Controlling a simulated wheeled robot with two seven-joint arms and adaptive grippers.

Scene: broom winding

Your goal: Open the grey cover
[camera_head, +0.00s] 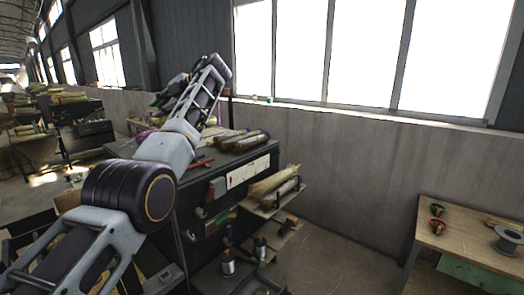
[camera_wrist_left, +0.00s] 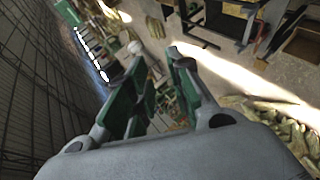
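I cannot pick out the grey cover with certainty in either view. A dark grey machine bench (camera_head: 262,151) stands in the middle of the head view, with a pale panel (camera_head: 248,172) on its front. My left arm reaches up from the lower left and hides part of the bench. My left gripper (camera_head: 166,94) is above the far side of the bench, partly hidden by my own arm. In the left wrist view my left gripper (camera_wrist_left: 155,52) has its green-padded fingers apart, with nothing visible held between them. My right gripper is in neither view.
Bundles of broom straw (camera_head: 240,140) lie on the bench, and another bundle (camera_head: 273,184) rests on a side shelf. Metal cans (camera_head: 229,262) stand low in front. A wooden table (camera_head: 467,243) with spools is at the right. Floor between is clear.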

